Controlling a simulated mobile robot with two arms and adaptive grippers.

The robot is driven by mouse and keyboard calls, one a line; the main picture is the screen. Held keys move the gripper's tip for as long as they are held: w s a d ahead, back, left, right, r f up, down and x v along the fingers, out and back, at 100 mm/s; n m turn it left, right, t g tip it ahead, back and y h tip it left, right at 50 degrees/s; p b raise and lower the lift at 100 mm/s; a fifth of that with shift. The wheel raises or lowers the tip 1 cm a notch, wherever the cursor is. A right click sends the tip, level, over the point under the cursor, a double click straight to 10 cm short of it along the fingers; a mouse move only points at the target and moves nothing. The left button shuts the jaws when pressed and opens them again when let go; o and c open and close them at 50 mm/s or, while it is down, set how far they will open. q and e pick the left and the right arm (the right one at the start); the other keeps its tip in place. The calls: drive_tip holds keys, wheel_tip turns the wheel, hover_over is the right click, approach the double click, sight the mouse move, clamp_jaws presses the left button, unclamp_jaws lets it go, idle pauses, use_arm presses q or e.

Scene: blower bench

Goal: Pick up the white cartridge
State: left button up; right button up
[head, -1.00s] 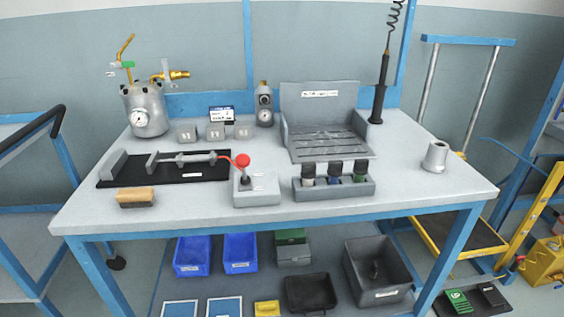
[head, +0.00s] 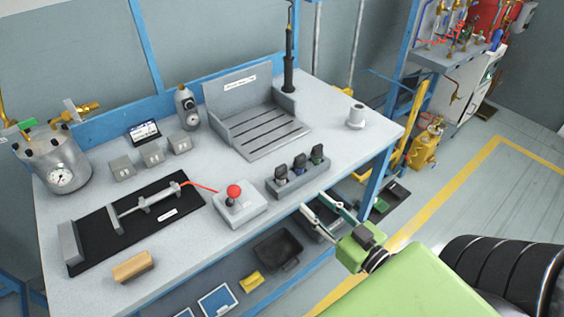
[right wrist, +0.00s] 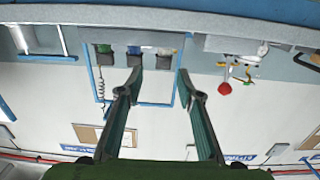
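The white cartridge (head: 281,174) stands upright in the left slot of a small grey rack (head: 300,182) near the bench's front edge; it has a dark cap. A blue-bodied and a green-bodied cartridge (head: 317,156) stand to its right. In the right wrist view, which is upside down, the white cartridge (right wrist: 167,52) is the right one of the three. My right gripper (head: 314,203) is open and empty, just off the bench's front edge near the rack, apart from it. Both fingers also show spread in the right wrist view (right wrist: 158,76). My left gripper is not in view.
A grey box with a red knob (head: 237,204) stands left of the rack. A slotted grey tray (head: 262,137) lies behind it, and a grey cup (head: 356,116) stands to the right. The bench's front edge (head: 225,256) lies close to my right gripper.

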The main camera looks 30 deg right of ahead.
sight(283, 174)
drive_tip(key=w, duration=0.2)
drive_tip(key=w+r, duration=0.1)
drive_tip(key=w, duration=0.2)
drive_tip(key=w+a+r, duration=0.1)
drive_tip(key=w, duration=0.1)
drive_tip(key=shift+w+p, duration=0.35)
drive_tip(key=shift+p, duration=0.05)
drive_tip(key=shift+w+a+f+p, duration=0.1)
drive_tip(key=shift+w+a+p, duration=0.05)
drive_tip(key=shift+w, duration=0.85)
drive_tip(key=shift+w+a+f+p, duration=0.1)
drive_tip(key=shift+w+f+p, duration=0.1)
drive_tip(key=shift+w, duration=0.85)
drive_tip(key=shift+w+a+f+p, duration=0.1)
drive_tip(key=shift+w+a+p, duration=0.05)
drive_tip(key=shift+w, duration=0.85)
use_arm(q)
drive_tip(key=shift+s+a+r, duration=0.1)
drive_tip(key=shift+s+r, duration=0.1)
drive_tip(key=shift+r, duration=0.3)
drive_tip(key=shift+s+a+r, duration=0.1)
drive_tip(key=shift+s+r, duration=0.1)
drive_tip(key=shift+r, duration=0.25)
use_arm(e)
drive_tip(key=shift+r, duration=0.1)
drive_tip(key=shift+c, duration=0.3)
drive_tip(key=c, duration=0.8)
